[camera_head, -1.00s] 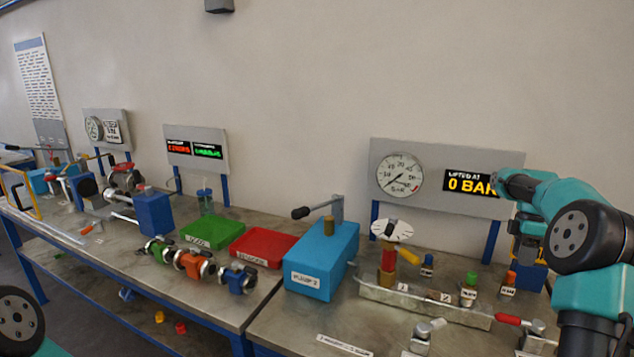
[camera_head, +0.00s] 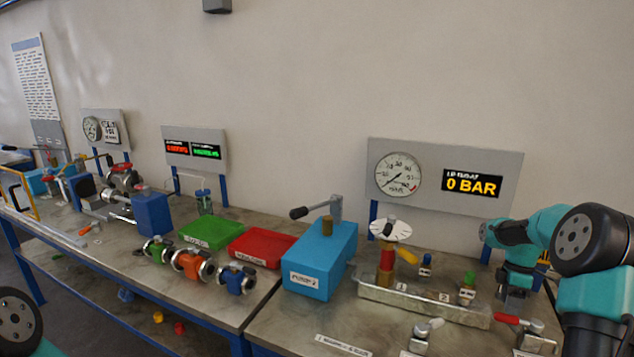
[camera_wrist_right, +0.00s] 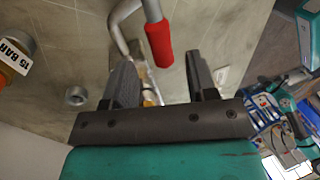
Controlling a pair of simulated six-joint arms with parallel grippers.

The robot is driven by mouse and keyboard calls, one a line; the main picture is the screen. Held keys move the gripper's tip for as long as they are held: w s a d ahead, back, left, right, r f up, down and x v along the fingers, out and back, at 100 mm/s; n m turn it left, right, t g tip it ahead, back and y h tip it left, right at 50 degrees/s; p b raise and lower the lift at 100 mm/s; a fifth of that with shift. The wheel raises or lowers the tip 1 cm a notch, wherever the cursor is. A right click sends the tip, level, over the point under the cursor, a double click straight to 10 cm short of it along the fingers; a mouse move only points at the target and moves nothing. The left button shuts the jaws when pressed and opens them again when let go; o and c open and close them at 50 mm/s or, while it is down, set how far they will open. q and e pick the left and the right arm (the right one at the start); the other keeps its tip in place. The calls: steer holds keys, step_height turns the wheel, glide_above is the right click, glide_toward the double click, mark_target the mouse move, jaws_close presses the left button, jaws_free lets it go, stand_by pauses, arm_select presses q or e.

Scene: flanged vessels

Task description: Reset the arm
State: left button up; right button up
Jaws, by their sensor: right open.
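My right gripper (camera_head: 512,298) is low over the right end of the bench, pointing down, beside the small green-topped fitting (camera_head: 467,290). In the right wrist view its two dark fingers (camera_wrist_right: 162,80) are apart, with no object held between them. A red-handled lever (camera_wrist_right: 158,44) lies just beyond the fingertips; the red handle also shows in the head view (camera_head: 507,319). My left gripper is out of view; only part of my left arm shows at the lower left.
Red (camera_head: 262,246) and green (camera_head: 212,234) trays and several flanged valves stand farther left. A 15 BAR block (camera_wrist_right: 15,58) shows in the wrist view.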

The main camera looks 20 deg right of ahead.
mark_target(507, 317)
steer(key=x, duration=0.4)
steer(key=shift+s+a+r+n, duration=0.15)
steer(key=shift+s+a+n, duration=0.25)
steer(key=shift+n, duration=0.5)
